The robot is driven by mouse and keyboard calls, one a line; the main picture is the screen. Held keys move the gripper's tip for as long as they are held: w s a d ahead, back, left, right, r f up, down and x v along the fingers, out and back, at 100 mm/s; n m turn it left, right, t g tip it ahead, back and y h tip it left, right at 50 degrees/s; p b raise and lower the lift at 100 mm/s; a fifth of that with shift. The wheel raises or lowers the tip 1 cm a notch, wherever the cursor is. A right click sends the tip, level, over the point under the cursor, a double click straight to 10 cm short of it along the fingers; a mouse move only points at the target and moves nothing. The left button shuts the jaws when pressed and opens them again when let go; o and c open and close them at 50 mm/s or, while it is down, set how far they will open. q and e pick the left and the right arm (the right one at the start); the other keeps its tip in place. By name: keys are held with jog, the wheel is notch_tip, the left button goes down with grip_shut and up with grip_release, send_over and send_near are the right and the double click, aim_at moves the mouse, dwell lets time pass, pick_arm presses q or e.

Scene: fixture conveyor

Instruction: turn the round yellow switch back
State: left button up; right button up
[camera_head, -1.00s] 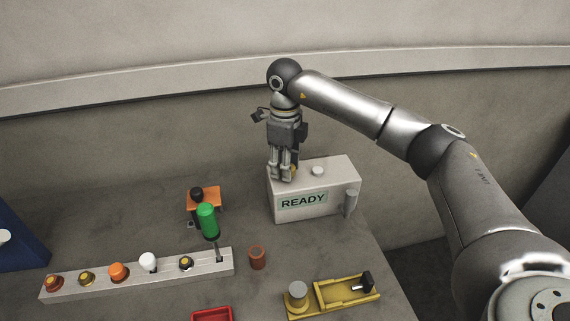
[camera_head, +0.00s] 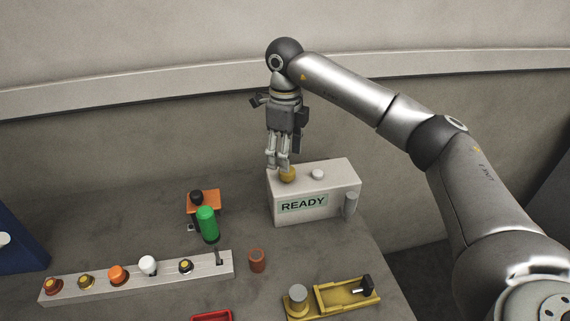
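The round yellow switch (camera_head: 287,175) sits on top of the light grey box (camera_head: 335,201) with the READY label, near its left end. My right gripper (camera_head: 279,165) points down just above and behind the switch. Its two fingers look apart, with a narrow gap and nothing held between them. The fingertips overlap the switch's upper edge in the picture, so I cannot tell whether they touch it. My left gripper is not in view.
A white button (camera_head: 317,174) and a grey side lever (camera_head: 351,204) are on the box. In front stand a green-topped handle (camera_head: 208,224), a strip (camera_head: 205,266) with several knobs, a brown cylinder (camera_head: 257,260) and a yellow fixture (camera_head: 330,297).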

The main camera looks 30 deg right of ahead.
notch_tip(320, 180, up, 8)
jog(key=shift+f, duration=0.25)
dwell(0.4)
